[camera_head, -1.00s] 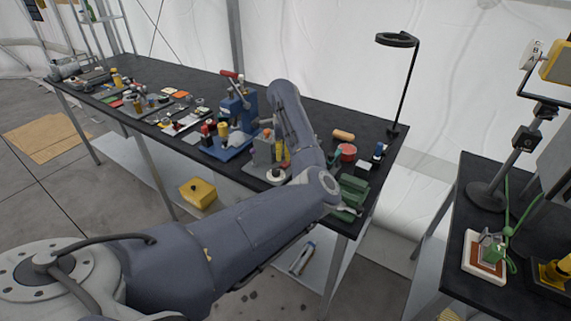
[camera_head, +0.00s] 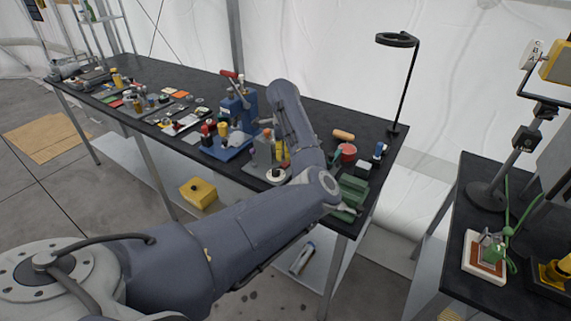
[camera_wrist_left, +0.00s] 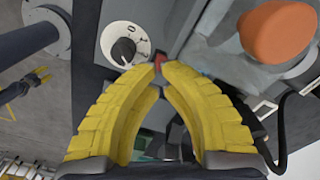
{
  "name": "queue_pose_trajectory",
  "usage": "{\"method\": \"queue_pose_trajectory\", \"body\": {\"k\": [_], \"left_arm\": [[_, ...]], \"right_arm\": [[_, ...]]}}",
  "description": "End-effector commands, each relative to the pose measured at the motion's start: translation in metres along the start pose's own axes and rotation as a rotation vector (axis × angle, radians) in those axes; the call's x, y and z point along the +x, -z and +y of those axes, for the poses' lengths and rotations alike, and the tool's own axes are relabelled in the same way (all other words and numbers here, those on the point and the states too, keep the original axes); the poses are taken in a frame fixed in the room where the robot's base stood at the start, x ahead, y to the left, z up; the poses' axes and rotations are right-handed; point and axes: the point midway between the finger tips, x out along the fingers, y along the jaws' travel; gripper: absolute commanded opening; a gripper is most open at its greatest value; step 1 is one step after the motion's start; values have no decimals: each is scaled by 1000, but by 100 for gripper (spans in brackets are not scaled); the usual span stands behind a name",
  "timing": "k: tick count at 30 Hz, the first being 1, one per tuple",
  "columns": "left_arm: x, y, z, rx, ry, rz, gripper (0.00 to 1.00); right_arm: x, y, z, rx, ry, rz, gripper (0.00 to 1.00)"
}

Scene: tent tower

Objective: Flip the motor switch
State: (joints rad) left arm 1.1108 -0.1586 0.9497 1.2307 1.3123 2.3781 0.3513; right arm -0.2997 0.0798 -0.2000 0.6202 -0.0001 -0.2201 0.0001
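A grey metal motor unit (camera_head: 263,150) stands near the front edge of the long black bench. Its white dial with a black knob (camera_head: 276,175) faces front; the numbered dial also shows in the left wrist view (camera_wrist_left: 125,46). A small red part (camera_wrist_left: 188,61), which looks like the switch, lies just beyond my fingertips, partly hidden by them. My left gripper (camera_wrist_left: 160,67) has yellow ridged fingers with tips nearly together and nothing visible held. Contact with the red part cannot be told. In the head view the gripper (camera_head: 283,153) is mostly hidden behind the arm. My right gripper is out of view.
An orange rounded knob (camera_wrist_left: 277,32) is close on the right in the wrist view. A blue press (camera_head: 237,105) stands left of the motor unit. Tools crowd the bench's left part.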

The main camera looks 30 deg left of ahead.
Motion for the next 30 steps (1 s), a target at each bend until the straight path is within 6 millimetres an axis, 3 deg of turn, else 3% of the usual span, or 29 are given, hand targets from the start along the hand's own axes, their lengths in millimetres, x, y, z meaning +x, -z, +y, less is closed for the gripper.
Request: {"method": "queue_pose_trajectory", "body": {"k": [30], "left_arm": [[10,0,0,1,0,-1,0]], "right_arm": [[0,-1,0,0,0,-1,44]]}}
